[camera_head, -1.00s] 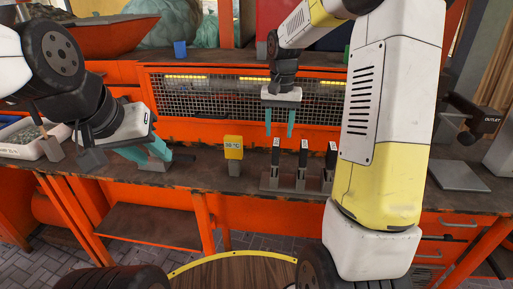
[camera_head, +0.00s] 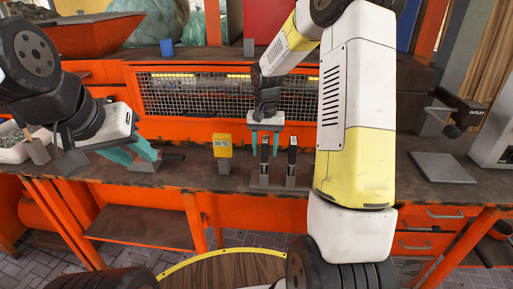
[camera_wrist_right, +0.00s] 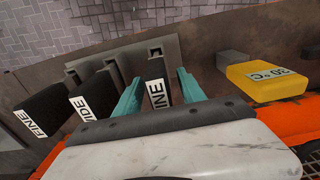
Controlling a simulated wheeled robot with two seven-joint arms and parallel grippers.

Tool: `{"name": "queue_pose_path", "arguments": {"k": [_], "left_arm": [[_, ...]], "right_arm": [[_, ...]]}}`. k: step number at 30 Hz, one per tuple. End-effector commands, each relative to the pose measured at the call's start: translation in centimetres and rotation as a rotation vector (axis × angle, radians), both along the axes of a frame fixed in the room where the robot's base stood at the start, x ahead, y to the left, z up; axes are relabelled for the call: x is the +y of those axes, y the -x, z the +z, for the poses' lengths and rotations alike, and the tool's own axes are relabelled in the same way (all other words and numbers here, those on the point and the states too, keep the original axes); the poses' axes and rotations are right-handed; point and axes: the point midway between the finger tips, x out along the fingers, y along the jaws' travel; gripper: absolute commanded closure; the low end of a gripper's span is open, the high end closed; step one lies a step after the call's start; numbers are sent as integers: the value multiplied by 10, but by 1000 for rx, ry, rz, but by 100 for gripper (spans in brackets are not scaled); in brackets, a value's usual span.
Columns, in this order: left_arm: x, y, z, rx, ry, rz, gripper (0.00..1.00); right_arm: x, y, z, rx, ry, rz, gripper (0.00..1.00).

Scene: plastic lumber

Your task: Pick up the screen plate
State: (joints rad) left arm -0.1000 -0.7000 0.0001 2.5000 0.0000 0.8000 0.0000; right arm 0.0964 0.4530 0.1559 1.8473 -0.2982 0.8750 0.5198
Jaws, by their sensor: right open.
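Black screen plates with white labels stand upright in a grey rack (camera_head: 272,184) on the bench. In the right wrist view, a plate labelled "INE", its first letter hidden (camera_wrist_right: 157,92), is between the two teal fingers of my right gripper (camera_wrist_right: 158,88). The fingers are open around it, with gaps beside it. To its left are plates labelled "IDE" (camera_wrist_right: 88,100) and "FINE" (camera_wrist_right: 40,115). In the head view, my right gripper (camera_head: 265,147) is over the leftmost plate (camera_head: 264,152); the third plate is hidden behind my arm. My left gripper (camera_head: 132,152) is open and empty above the bench at left.
A yellow display block (camera_head: 222,146), reading about 30 °C, stands left of the rack. A wire mesh panel (camera_head: 220,98) is behind the rack. A grey flat plate (camera_head: 442,167) lies at right.

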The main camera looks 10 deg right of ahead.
Motion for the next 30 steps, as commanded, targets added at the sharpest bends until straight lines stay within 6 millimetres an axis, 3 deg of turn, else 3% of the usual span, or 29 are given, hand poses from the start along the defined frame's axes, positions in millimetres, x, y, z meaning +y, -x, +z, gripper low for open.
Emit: {"name": "queue_pose_path", "arguments": {"k": [1, 8, 20, 23, 30], "left_arm": [[0, 0, 0, 0, 0, 0, 64], [0, 0, 0, 0, 0, 0, 64], [0, 0, 0, 0, 0, 0, 64], [0, 0, 0, 0, 0, 0, 64], [0, 0, 0, 0, 0, 0, 64]], "right_arm": [[0, 0, 0, 0, 0, 0, 55], [0, 0, 0, 0, 0, 0, 100], [0, 0, 3, -1, 0, 0, 100], [0, -1, 13, -3, 1, 0, 100], [0, -1, 61, -5, 1, 0, 100]]}}
